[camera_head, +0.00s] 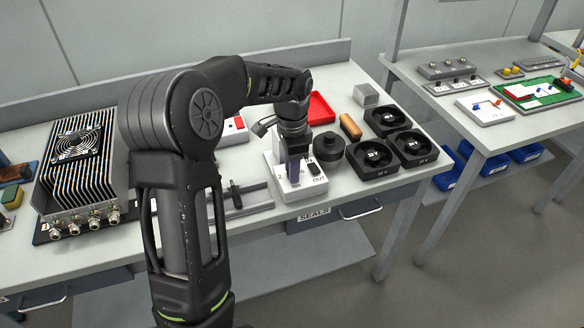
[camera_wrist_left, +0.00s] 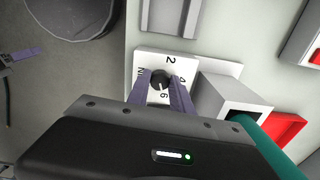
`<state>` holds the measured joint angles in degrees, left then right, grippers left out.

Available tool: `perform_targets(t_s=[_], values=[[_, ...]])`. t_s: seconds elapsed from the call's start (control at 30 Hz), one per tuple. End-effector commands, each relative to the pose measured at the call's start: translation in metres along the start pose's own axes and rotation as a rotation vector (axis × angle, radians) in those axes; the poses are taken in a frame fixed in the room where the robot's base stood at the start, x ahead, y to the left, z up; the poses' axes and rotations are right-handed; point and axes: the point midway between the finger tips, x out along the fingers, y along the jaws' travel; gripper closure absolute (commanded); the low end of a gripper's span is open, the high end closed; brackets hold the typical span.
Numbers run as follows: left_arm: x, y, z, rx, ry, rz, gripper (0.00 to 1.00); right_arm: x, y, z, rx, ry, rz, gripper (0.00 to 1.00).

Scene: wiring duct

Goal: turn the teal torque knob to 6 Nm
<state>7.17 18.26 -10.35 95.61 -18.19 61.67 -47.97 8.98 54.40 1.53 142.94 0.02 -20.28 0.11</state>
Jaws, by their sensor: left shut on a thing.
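A white dial plate (camera_wrist_left: 148,63) with printed marks that read like 2, 4 and 6 shows in the left wrist view. The knob (camera_wrist_left: 160,78) on it looks dark, not clearly teal. A small pale mark on it appears to face the 6. My left gripper (camera_wrist_left: 161,88) has its two purple fingers on either side of the knob, shut on it. In the head view my left gripper (camera_head: 296,172) reaches down to a white block (camera_head: 290,193), and the arm hides part of it. My right gripper is not in view.
A red tray (camera_head: 319,108), a grey cube (camera_head: 366,95), several black fans (camera_head: 374,157) and a dark round part (camera_head: 329,147) stand close by. A finned unit (camera_head: 75,165) is at left. A teal bar (camera_wrist_left: 277,145) crosses the lower right of the wrist view.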

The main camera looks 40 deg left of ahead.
Motion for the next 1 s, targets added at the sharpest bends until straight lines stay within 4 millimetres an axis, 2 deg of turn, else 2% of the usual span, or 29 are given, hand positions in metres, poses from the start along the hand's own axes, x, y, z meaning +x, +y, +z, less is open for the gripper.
perform_targets(t_s=[0.47,0.5,0.77,1.0], values=[[-0.0007,-0.0006,-0.0006,0.023,0.002,-0.002,1.00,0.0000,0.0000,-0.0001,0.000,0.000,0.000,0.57],[-0.0007,-0.0006,-0.0006,0.023,0.002,-0.002,0.73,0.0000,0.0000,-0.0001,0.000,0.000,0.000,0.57],[-0.0004,-0.0002,-0.0004,0.023,0.001,-0.001,0.52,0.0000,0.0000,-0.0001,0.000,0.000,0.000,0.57],[-0.0004,0.0000,-0.0002,0.023,0.001,0.000,0.52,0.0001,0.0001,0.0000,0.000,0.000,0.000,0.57]])
